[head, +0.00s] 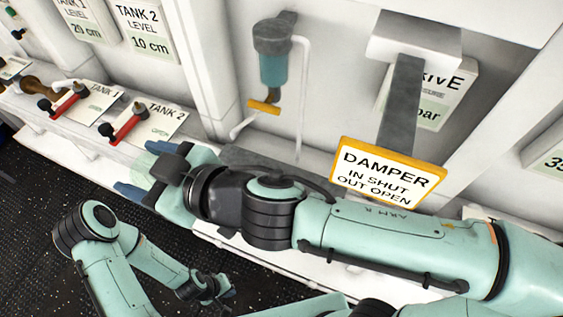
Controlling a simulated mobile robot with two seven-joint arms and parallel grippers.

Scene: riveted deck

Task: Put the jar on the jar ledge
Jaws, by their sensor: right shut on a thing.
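My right gripper (145,170) reaches left across the view, over the front of the white shelf. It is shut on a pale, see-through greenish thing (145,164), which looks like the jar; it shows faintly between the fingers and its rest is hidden. My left gripper (226,291) is low in the view, above the dark floor, clear of the shelf. Its fingers are small and I cannot tell if they are open. A grey flat strip (240,156) lies along the wall behind my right wrist; I cannot tell whether it is the jar ledge.
Two red-handled valves (67,101) (129,122) with tank plates stand on the white shelf (75,148) at left. A grey-teal canister (273,62) with a pipe hangs on the wall. A yellow-framed damper sign (388,172) juts out close behind my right arm.

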